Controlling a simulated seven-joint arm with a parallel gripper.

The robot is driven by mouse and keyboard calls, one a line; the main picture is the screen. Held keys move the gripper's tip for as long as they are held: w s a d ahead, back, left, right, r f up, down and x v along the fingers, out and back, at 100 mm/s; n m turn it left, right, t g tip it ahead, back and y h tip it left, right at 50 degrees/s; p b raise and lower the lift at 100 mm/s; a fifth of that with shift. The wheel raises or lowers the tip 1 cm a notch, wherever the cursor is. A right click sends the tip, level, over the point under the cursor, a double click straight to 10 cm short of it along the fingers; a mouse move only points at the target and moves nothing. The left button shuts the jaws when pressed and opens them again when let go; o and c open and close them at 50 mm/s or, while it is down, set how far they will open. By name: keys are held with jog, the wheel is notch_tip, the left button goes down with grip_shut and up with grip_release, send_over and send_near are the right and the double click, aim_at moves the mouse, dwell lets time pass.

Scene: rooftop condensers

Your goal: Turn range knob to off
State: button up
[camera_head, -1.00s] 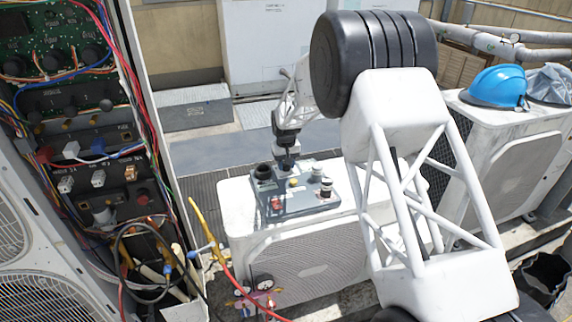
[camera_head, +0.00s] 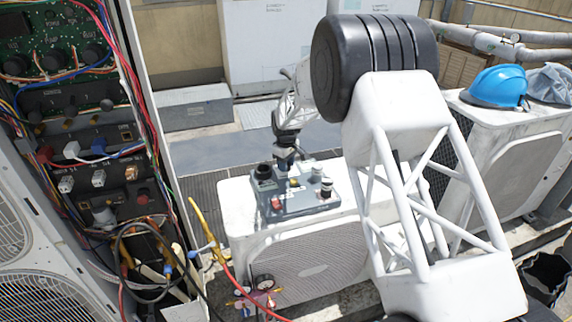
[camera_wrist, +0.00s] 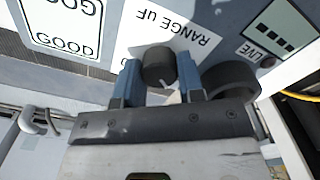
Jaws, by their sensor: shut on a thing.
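The range knob (camera_wrist: 156,66) is a dark round knob with a white mark on its edge, in front of the upside-down "RANGE" label in the wrist view. My gripper (camera_wrist: 158,78) has one blue-grey finger on each side of it and is shut on it. In the head view my gripper (camera_head: 285,160) reaches down to the back of the grey control box (camera_head: 304,207), and hides the knob there. The "off" lettering is partly covered, so I cannot tell the exact setting.
A larger dark round part (camera_wrist: 232,80) sits close right of the fingers in the wrist view. The box also carries a red switch (camera_head: 277,204) and a black round part (camera_head: 263,171). It stands on a white condenser (camera_head: 240,210). A blue helmet (camera_head: 497,87) lies at right.

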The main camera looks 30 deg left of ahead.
jog(key=shift+r, duration=0.1)
jog(key=o, duration=0.9)
jog(key=shift+r, duration=0.1)
jog(key=shift+r, duration=3.75)
jog(key=shift+d, duration=0.1)
